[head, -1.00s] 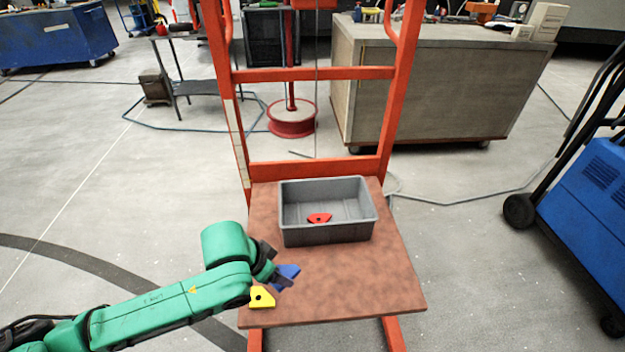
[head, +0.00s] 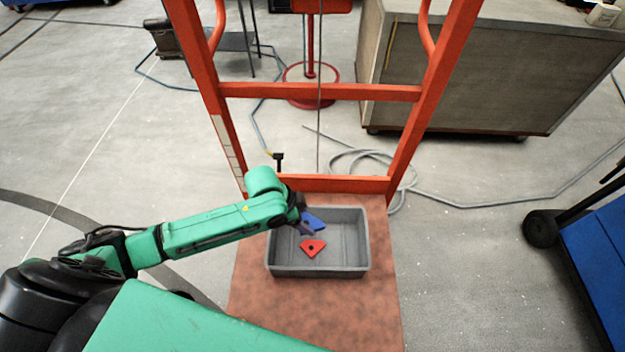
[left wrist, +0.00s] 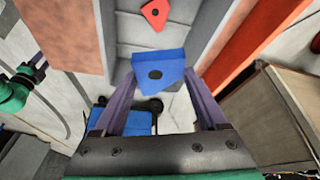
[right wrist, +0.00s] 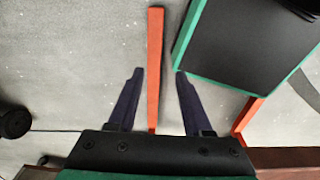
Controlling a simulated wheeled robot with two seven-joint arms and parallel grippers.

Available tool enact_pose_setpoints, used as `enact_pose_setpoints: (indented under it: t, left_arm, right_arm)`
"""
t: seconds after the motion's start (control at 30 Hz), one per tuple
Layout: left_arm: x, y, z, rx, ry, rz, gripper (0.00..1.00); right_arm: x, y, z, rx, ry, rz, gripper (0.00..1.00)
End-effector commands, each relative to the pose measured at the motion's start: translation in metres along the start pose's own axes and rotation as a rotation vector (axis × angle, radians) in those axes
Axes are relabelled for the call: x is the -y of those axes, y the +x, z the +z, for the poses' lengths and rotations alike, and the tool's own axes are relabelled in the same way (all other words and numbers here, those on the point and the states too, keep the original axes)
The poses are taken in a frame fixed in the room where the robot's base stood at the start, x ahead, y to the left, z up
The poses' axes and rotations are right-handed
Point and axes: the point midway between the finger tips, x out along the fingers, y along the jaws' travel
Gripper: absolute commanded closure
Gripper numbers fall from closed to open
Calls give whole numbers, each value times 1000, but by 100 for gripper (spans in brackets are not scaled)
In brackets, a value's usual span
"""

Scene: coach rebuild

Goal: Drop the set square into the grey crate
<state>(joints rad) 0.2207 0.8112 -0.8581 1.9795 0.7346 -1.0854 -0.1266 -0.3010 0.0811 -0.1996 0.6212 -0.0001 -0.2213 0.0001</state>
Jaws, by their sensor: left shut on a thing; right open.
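My left gripper (head: 306,226) is shut on a blue set square (head: 315,222) with a round hole. It holds it over the left back part of the grey crate (head: 320,273). In the left wrist view the blue piece (left wrist: 158,68) sits between the fingertips (left wrist: 160,80), with the crate interior beyond it. A red piece (head: 321,245) with a hole lies on the crate floor; it also shows in the left wrist view (left wrist: 154,13). My right gripper (right wrist: 159,74) is open and empty, out of the head view.
The crate stands on a brown board (head: 330,315) of an orange frame (head: 320,92), whose uprights rise behind it. The board in front of the crate looks clear. A wooden cabinet (head: 470,85) stands behind right, and a blue wheeled cart (head: 590,260) at the right.

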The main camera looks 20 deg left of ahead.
Motion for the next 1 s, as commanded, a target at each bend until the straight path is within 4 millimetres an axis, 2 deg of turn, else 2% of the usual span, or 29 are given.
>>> enact_pose_setpoints:
  t: [0.03,0.1,0.2,0.37,0.6,0.7,1.0]
  left_arm:
    - [6,-23,-19,-2,92,34,87]
    - [10,-23,-26,-1,204,81,87]
    - [13,-19,-30,1,294,119,87]
    - [13,-2,-22,2,320,131,87]
    - [13,33,-8,3,320,129,87]
    - [14,42,-4,3,319,129,87]
    - [14,42,-4,4,318,129,87]
  right_arm:
    - [0,-37,0,5,0,-1,50]
    - [0,-50,2,9,0,-2,50]
    - [1,-56,2,10,0,-2,50]
    - [0,-40,0,4,0,-1,50]
    - [0,0,-3,-6,0,0,50]
    - [0,12,-2,-5,0,0,50]
    - [1,12,-1,-4,0,-1,50]
